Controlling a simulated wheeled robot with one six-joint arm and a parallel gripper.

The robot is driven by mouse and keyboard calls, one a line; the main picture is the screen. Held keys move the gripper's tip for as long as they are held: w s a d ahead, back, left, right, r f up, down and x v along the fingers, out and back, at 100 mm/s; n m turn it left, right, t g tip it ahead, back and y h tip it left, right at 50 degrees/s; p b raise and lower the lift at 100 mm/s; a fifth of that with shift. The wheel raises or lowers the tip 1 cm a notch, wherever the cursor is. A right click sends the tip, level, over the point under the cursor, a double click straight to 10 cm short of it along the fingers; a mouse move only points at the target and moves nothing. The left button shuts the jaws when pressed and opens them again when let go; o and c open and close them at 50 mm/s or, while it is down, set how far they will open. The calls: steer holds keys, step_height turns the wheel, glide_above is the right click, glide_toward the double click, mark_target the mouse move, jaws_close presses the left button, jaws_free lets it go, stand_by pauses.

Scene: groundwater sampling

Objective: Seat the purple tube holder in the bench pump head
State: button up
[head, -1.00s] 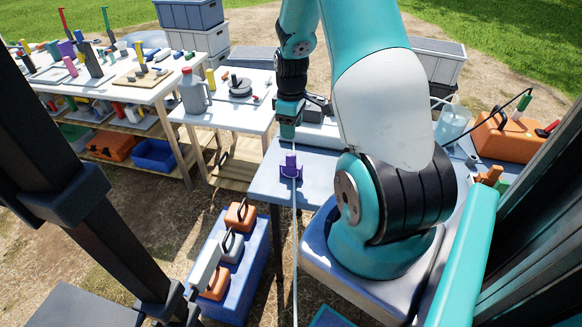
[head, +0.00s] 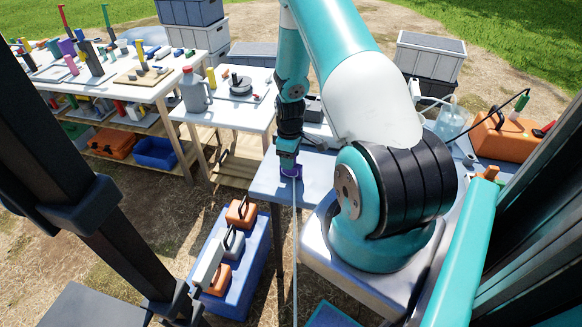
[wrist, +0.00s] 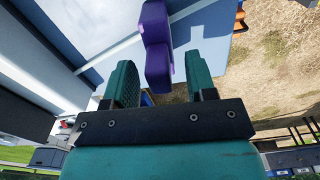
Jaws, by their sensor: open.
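The purple tube holder (head: 291,172) is on the near left part of the blue-grey bench top (head: 270,183), mostly hidden under my gripper in the head view. In the wrist view the purple holder (wrist: 157,45) reaches in from the top, between and beyond my two green fingers. My gripper (head: 289,163) is right above the holder and points down. In the wrist view my gripper (wrist: 161,80) is open, with gaps showing on both sides of the holder. The pump head cannot be made out clearly; a dark boxy device (head: 314,108) stands behind my arm.
A pale tube or line (head: 295,240) runs down past the bench's front edge. A blue crate (head: 245,270) with orange-topped items stands below left. A grey jug (head: 193,92) is on the white table. An orange case (head: 500,137) and a beaker (head: 451,120) are at right.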

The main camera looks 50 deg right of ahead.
steer(key=shift+c, duration=0.2)
jaws_close()
steer(key=shift+r, duration=0.15)
